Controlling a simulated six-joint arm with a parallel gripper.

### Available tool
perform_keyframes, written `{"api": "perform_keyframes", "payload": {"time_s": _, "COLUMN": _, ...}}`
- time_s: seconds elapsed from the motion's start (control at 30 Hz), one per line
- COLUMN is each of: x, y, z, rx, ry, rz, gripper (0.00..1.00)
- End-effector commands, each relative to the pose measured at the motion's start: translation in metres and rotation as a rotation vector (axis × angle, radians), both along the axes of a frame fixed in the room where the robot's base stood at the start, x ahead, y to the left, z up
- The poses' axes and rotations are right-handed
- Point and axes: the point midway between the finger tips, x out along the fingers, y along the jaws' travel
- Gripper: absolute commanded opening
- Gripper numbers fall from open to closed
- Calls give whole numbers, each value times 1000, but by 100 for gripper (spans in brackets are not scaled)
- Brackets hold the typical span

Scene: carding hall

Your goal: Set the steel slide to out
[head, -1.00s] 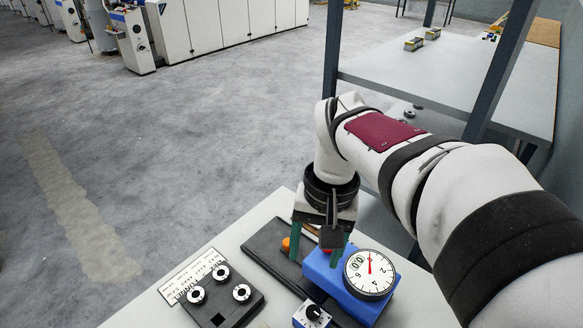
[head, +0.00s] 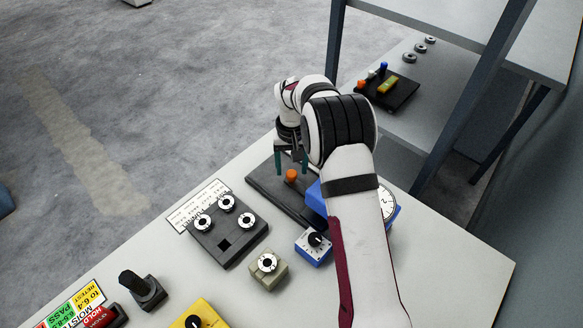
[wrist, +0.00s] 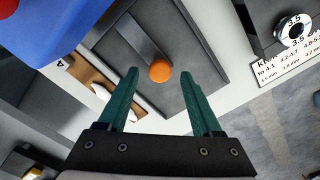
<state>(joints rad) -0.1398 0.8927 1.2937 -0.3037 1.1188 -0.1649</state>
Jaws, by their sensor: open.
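The slide is a dark flat plate (head: 262,180) at the far edge of the bench, with an orange knob (head: 291,175) on it. In the wrist view a grey steel strip (wrist: 130,35) runs along the plate to the orange knob (wrist: 160,70). My gripper (head: 291,166) is open just beyond the knob in the head view. In the wrist view the knob shows between the two teal fingertips (wrist: 159,74), with clear space on both sides. I cannot tell how far the tips are above it. No out marking is readable.
A blue box with a dial (head: 388,205) stands right of the plate, partly behind my arm. A dark block with round dials (head: 228,228), a small blue knob box (head: 314,246) and a beige dial box (head: 268,270) sit nearer. The bench's right front is clear.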

Motion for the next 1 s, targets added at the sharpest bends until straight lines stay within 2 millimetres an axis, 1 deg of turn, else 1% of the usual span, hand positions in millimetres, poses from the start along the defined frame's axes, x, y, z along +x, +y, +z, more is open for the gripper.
{"api": "perform_keyframes", "payload": {"time_s": 0.03, "x": 0, "y": 0, "z": -6, "rx": 0, "ry": 2, "rz": -1, "gripper": 66}}
{"api": "perform_keyframes", "payload": {"time_s": 0.13, "x": 0, "y": 0, "z": -12, "rx": 0, "ry": 1, "rz": -1, "gripper": 66}}
{"api": "perform_keyframes", "payload": {"time_s": 0.4, "x": 0, "y": 0, "z": -14, "rx": 0, "ry": 0, "rz": -1, "gripper": 66}}
{"api": "perform_keyframes", "payload": {"time_s": 0.77, "x": 0, "y": 0, "z": -13, "rx": 0, "ry": 0, "rz": -1, "gripper": 1}}
{"api": "perform_keyframes", "payload": {"time_s": 0.8, "x": 0, "y": 0, "z": -13, "rx": 0, "ry": 0, "rz": -1, "gripper": 0}}
{"api": "perform_keyframes", "payload": {"time_s": 1.0, "x": 0, "y": 0, "z": -13, "rx": 0, "ry": 0, "rz": -1, "gripper": 0}}
